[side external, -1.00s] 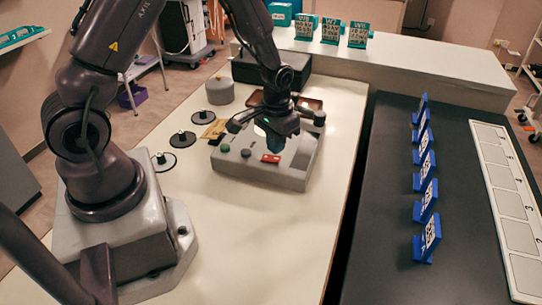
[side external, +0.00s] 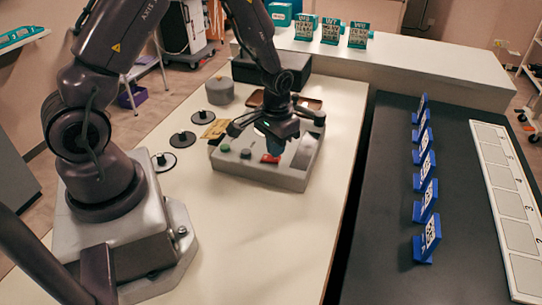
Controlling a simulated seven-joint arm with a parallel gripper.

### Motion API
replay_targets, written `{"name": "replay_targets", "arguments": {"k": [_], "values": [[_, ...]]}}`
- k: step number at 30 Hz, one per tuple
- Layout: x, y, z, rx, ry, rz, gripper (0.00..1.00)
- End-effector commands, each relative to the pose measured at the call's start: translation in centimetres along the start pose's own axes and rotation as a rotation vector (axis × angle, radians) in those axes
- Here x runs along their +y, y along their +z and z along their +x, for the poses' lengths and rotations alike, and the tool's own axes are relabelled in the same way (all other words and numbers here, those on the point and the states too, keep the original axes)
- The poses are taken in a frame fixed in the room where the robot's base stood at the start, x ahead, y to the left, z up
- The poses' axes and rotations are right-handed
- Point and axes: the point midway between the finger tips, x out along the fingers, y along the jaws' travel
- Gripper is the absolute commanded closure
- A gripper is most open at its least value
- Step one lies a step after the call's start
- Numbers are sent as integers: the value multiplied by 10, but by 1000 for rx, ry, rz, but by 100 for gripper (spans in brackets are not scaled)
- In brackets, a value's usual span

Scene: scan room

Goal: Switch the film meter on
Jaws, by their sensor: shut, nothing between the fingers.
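The film meter (side external: 290,181) is a grey box on the cream table. Its front panel carries a green button (side external: 225,148), a dark grey button (side external: 246,153) and a red rocker-like switch (side external: 270,158). A dark knob (side external: 320,118) stands at its far right corner. My gripper (side external: 274,150) points down over the panel, its fingertips shut and empty, at or just above the red switch. I cannot tell whether they touch it. My gripper hides the middle of the meter.
Several black discs with small knobs (side external: 182,139) and a grey round container (side external: 220,90) lie left of the meter. A black box (side external: 270,68) is behind. Blue stands with printed cards (side external: 428,238) line the dark surface at right. The front table is clear.

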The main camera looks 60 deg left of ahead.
Motion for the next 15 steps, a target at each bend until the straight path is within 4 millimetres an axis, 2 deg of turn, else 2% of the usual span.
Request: {"name": "replay_targets", "arguments": {"k": [15], "values": [[0, 0, 8, -1, 0, 0, 100]]}}
